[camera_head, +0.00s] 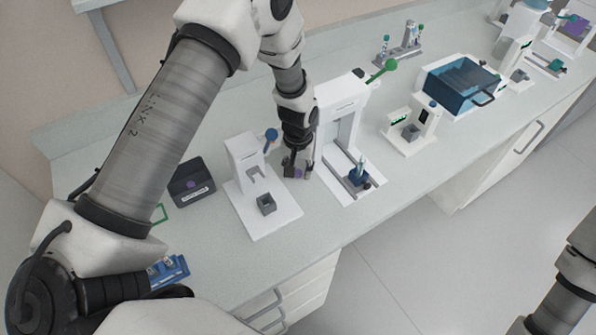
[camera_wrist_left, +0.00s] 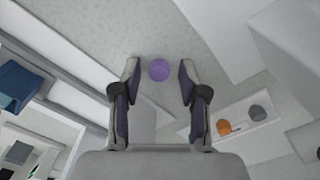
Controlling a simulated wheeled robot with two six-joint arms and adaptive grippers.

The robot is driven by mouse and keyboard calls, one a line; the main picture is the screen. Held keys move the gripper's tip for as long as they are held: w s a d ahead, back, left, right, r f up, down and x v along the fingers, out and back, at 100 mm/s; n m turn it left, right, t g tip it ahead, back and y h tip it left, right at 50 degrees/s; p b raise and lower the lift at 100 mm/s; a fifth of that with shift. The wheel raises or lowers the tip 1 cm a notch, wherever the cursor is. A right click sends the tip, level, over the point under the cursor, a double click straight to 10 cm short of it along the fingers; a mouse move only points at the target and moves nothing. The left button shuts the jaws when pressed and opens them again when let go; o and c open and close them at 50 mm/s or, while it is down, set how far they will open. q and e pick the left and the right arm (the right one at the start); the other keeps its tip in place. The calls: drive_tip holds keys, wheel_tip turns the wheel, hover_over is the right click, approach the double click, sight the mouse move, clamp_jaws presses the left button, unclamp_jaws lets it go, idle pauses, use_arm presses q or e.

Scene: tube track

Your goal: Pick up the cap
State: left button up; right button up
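The cap (camera_wrist_left: 158,70) is a small round purple disc on the grey counter in the left wrist view. It also shows as a purple patch in the head view (camera_head: 298,174), partly hidden by the gripper. My left gripper (camera_head: 297,168) points down just over it, between two white devices. In the left wrist view its fingers (camera_wrist_left: 158,78) are spread apart, with the cap between their tips and a gap on each side. My right arm (camera_head: 568,295) shows only in part at lower right, and its gripper is out of view.
A white device with a blue knob (camera_head: 271,134) stands left of the gripper. A taller white device with a green knob (camera_head: 388,65) stands close on its right. A dark box (camera_head: 191,181) and a blue rack (camera_head: 168,272) are farther left.

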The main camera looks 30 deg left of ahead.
use_arm(q)
drive_tip(key=shift+s+d+r, duration=0.1)
drive_tip(key=c, duration=0.4)
drive_tip(key=shift+c, duration=0.2)
drive_tip(key=shift+r, duration=0.1)
